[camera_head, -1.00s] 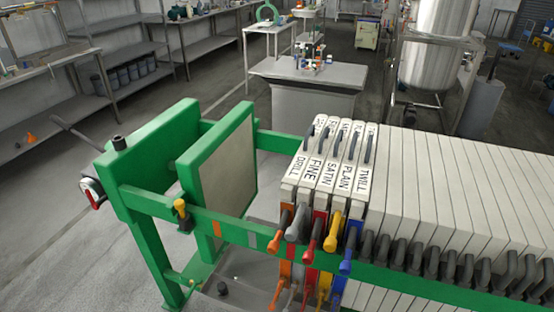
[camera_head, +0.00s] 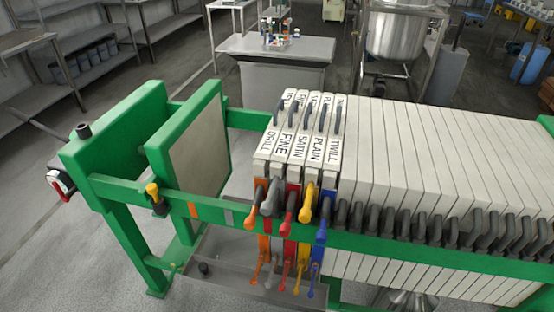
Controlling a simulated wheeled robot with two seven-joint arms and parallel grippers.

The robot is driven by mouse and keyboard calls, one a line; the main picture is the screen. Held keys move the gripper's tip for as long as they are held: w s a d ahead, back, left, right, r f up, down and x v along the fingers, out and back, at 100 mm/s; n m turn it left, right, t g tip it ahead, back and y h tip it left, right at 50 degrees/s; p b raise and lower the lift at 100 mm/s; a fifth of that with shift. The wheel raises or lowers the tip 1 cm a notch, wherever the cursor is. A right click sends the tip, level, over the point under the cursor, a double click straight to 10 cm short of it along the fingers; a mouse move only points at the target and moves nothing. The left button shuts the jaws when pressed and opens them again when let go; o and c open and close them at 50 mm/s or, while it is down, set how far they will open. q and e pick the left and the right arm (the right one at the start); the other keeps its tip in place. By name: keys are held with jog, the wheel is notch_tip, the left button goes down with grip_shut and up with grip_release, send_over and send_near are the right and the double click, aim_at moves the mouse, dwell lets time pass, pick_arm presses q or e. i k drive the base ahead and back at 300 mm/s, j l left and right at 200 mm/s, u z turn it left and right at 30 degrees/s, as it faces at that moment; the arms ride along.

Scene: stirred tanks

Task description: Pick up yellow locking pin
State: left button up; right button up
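The yellow locking pin (camera_head: 153,192) is a small yellow-topped peg in a dark fitting on the front green rail (camera_head: 115,188) of the filter press. It stands upright near the rail's left end, left of an orange mark on the rail. Neither my left nor my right gripper shows in the head view, so nothing is seen touching the pin.
The green end frame (camera_head: 110,125) and the pale-faced green plate (camera_head: 195,140) stand behind the pin. Labelled plates (camera_head: 310,135) with coloured handles hang to the right, followed by many plain white plates (camera_head: 440,150). Open floor (camera_head: 60,240) lies at the front left.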

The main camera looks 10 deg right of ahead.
aim_at(151, 188)
jog(key=j+z, duration=0.15)
jog(key=z, duration=0.3)
jog(key=i+j+z, duration=0.1)
jog(key=z, duration=0.3)
jog(key=j+z, duration=0.35)
jog(key=j, duration=0.45)
jog(key=k+j+z, duration=0.1)
jog(key=j+z, duration=0.3)
jog(key=j, duration=0.35)
jog(key=k+j, duration=0.1)
jog(key=j, duration=0.75)
jog(key=k+j, duration=0.15)
jog(key=j, duration=0.25)
